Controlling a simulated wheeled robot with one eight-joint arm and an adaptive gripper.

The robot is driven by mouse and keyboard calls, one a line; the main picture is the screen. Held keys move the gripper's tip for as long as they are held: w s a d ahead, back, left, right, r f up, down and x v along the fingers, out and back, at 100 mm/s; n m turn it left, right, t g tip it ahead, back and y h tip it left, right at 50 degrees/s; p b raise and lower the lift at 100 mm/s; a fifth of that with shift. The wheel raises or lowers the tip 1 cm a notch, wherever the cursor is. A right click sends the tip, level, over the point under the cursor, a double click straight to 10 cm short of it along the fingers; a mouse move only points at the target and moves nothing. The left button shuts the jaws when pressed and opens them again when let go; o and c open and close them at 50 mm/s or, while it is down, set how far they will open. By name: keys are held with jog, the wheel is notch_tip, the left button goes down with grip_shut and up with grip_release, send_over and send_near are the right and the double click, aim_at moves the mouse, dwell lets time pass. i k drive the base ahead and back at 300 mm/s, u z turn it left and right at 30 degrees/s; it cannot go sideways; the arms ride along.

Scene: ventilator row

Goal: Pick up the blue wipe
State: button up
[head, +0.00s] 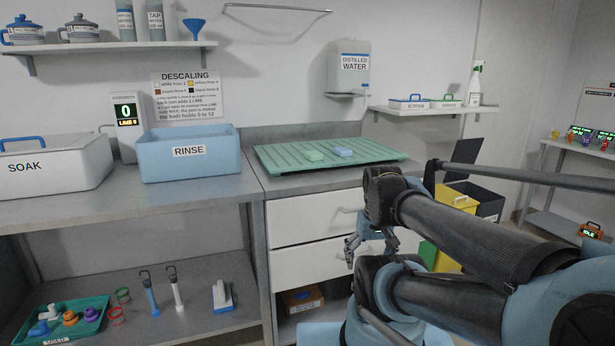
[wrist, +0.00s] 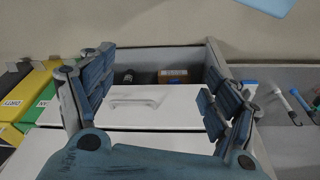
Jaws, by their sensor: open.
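The blue wipe (head: 343,152) is a small flat folded pad lying on the green ribbed draining board (head: 275,158) on the worktop. A similar green wipe (head: 314,156) lies just left of it. My gripper (head: 366,245) hangs in front of the white drawers, below and apart from the board. In the wrist view my gripper (wrist: 155,78) has its two fingers wide apart with nothing between them. That view looks onto the drawer fronts, and neither wipe shows in it.
A blue RINSE tub (head: 190,165) stands left of the board. White drawers (head: 310,228) are under the worktop. A DISTILLED WATER tank (head: 349,68) hangs above the board. A yellow bin (head: 457,197) is to the right. The board's front left is clear.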

aim_at(342, 151)
jog(key=z, duration=1.7)
jog(key=i, duration=1)
jog(key=u, duration=1.25)
